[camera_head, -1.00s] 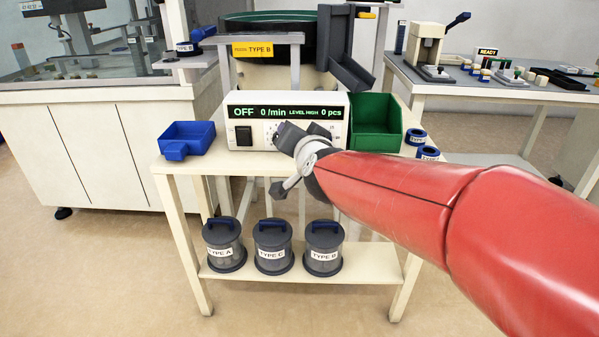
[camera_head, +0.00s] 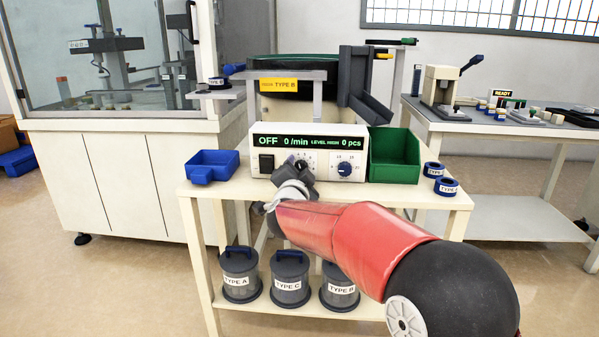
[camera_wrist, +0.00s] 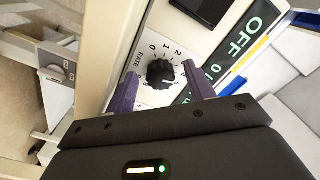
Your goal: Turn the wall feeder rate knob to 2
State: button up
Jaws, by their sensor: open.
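The feeder controller (camera_head: 257,143) is a white box on the cream table. Its green display reads OFF, 0/min, LEVEL HIGH, 0 pcs. The black ribbed rate knob (camera_wrist: 160,73) shows in the wrist view, with a printed RATE scale around it; 0, 1 and 2 are legible. I cannot tell its pointer setting. My gripper (camera_wrist: 162,90) is open, with one purple finger on each side of the knob; contact is not clear. In the head view my gripper (camera_head: 298,172) is in front of the panel and hides most of this knob.
A blue tray (camera_head: 212,167) and a green bin (camera_head: 394,155) flank the controller. Lidded canisters (camera_head: 290,280) stand on the lower shelf. The gripper's surroundings are tight.

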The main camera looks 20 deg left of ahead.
jog(key=shift+w, duration=0.25)
jog(key=shift+c, duration=0.2)
jog(key=c, duration=0.9)
jog(key=shift+c, duration=0.2)
jog(key=shift+r+n+p, duration=0.1)
jog(key=shift+n+p, duration=0.2)
jog(key=shift+p, duration=0.1)
